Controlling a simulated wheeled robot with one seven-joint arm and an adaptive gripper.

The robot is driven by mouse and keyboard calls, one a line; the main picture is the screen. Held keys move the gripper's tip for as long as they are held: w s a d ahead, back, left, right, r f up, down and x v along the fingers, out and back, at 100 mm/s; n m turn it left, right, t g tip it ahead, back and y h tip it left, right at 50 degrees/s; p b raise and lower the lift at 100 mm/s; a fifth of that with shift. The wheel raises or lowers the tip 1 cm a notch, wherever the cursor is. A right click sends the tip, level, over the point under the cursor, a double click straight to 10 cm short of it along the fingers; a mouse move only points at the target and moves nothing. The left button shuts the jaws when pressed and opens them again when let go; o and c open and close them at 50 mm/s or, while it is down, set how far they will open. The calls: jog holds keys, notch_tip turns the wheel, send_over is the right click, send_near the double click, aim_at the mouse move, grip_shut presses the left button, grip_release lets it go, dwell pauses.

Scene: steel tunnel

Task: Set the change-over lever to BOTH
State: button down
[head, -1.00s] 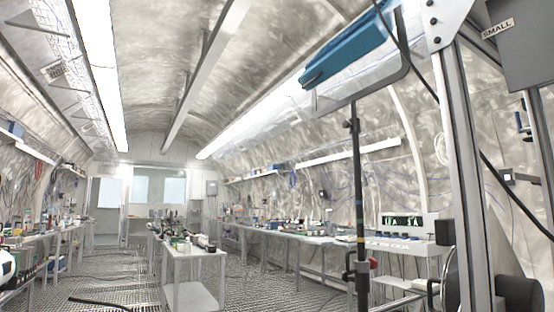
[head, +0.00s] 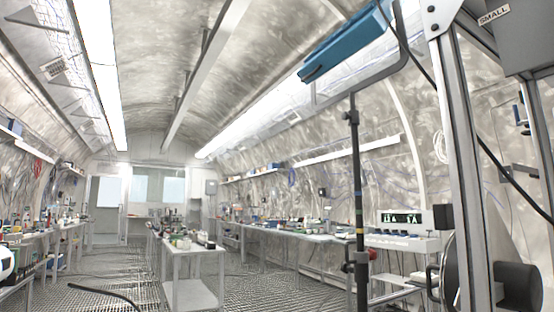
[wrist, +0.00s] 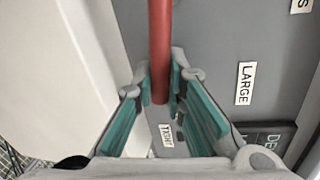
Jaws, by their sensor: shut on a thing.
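In the wrist view a red rod-shaped lever (wrist: 160,45) comes down from the top edge. My gripper (wrist: 161,88) has its teal-padded fingers on either side of the lever's lower end and is shut on it. Behind it is a grey panel (wrist: 215,40) with a white LARGE label (wrist: 245,83) to the right of the lever. A part of another label (wrist: 300,5) shows at the top right corner. A small label (wrist: 166,135) shows between the fingers, hard to read. No BOTH label is legible. My gripper is not visible in the head view.
In the head view a grey box (head: 530,40) with a SMALL label (head: 494,15) hangs at the upper right beside a metal upright (head: 465,150). A dark pole (head: 357,200) stands left of it. Benches (head: 195,290) with equipment line the tunnel. Grating floor shows between them.

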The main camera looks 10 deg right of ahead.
jog(key=c, duration=1.6)
grip_release()
jog(key=shift+f, duration=0.1)
jog(key=shift+a, duration=0.1)
jog(key=v, duration=0.7)
jog(key=shift+s+a, duration=0.3)
jog(key=shift+d, duration=0.1)
